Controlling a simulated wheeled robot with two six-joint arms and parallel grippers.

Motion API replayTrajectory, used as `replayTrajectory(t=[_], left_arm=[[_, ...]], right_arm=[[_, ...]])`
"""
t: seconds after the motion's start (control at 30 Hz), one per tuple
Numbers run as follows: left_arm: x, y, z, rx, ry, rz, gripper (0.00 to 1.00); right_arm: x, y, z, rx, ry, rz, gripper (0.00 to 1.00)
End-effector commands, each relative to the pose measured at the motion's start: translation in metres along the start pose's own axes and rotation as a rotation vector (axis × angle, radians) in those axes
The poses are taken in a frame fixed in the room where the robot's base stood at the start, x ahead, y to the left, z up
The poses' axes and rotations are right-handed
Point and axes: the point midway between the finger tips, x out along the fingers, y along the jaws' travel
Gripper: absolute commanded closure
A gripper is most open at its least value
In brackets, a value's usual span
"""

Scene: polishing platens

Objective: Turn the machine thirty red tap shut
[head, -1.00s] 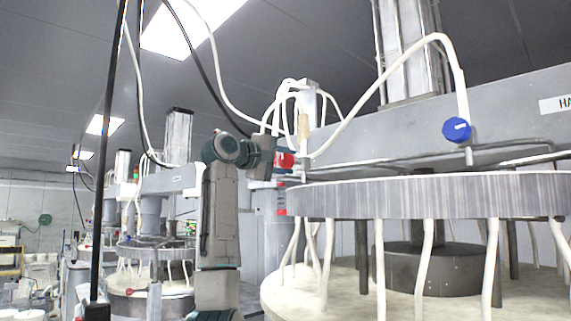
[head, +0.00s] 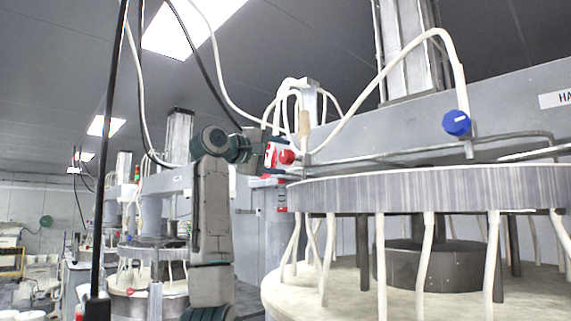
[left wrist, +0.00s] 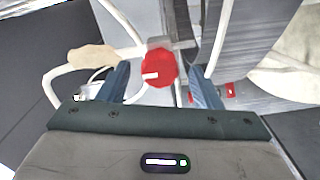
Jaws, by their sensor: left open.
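The red tap (head: 287,157) is a round red knob at the left end of the big machine's pipework in the head view. My left gripper (head: 266,155) is just left of it, at the end of my raised left arm, with a red-and-white patch showing at its front. In the left wrist view, the red tap (left wrist: 160,68) shows a white mark pointing left. It appears in the gap between my two open blue-grey fingers, with space on both sides. I cannot tell how deep it sits between them. My right gripper is not in view.
The grey round platen (head: 430,190) with hanging white tubes is right of my arm. White hoses (head: 290,95) loop above the red tap. A black pole (head: 106,160) stands at the left.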

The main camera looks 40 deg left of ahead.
Motion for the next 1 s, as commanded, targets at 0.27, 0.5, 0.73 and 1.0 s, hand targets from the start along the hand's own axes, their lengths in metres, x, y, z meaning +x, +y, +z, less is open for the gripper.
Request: replayTrajectory(t=[0.27,0.5,0.73,1.0], left_arm=[[-0.057,-0.004,0.000,-0.001,0.002,0.003,0.41],[-0.078,-0.002,0.000,-0.001,0.001,0.001,0.41],[-0.079,-0.001,0.000,-0.001,0.001,0.000,0.41],[-0.079,-0.001,0.000,-0.001,0.001,0.000,0.41]], right_arm=[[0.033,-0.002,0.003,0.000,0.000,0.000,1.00],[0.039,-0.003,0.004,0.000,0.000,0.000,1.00],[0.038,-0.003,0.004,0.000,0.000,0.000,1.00],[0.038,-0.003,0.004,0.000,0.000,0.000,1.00]])
